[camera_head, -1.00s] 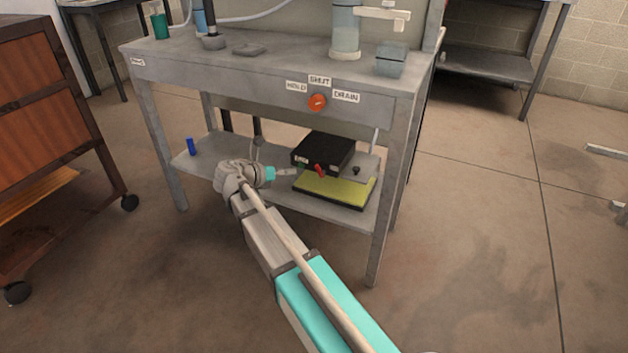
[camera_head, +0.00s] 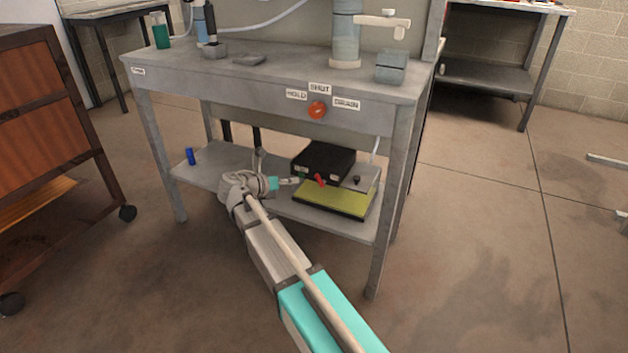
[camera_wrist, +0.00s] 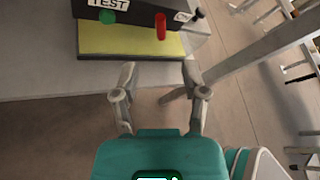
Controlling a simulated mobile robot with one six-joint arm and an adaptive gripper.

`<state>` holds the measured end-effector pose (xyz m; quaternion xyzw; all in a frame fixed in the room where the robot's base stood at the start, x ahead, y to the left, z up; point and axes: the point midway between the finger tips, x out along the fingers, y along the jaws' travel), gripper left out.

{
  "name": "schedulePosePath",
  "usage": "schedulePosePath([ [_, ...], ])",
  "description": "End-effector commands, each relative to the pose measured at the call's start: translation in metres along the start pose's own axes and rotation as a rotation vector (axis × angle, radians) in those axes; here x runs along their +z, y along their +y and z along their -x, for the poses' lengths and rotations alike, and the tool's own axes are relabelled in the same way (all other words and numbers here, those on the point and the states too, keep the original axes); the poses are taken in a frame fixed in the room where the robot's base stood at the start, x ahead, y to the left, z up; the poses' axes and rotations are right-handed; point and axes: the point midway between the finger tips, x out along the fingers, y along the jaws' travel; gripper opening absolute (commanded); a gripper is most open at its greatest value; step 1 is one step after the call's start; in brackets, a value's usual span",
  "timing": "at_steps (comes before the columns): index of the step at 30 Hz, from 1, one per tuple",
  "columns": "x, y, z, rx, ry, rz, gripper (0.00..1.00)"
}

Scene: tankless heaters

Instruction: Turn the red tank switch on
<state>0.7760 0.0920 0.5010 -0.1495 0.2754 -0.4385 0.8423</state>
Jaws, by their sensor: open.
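The red switch (camera_head: 320,179) is on the front of a black box (camera_head: 327,159) on the bench's lower shelf. In the wrist view the red switch (camera_wrist: 161,27) is a small upright lever, with a green button (camera_wrist: 107,17) to its left and a label reading "TEST" (camera_wrist: 107,3) above that. My gripper (camera_head: 297,181) is in front of the shelf, just left of the red switch. In the wrist view my gripper (camera_wrist: 158,68) is open and empty, its fingers apart and short of the switch. Whether the fingertips touch anything cannot be told.
The box sits over a yellow-green pad (camera_head: 332,202) on the lower shelf (camera_head: 215,165). A blue object (camera_head: 191,157) stands at the shelf's left. The bench's front right leg (camera_head: 380,245) is near the arm.

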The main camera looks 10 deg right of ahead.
Motion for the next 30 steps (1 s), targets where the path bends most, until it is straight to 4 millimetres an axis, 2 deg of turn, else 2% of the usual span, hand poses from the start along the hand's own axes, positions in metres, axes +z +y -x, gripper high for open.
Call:
schedulePosePath([
  [18, -0.002, 0.001, -0.092, -0.002, 0.002, -0.001, 0.57],
  [24, -0.001, 0.001, -0.11, -0.001, 0.001, -0.001, 0.57],
  [30, 0.0, 0.0, -0.116, 0.0, 0.001, -0.001, 0.57],
])
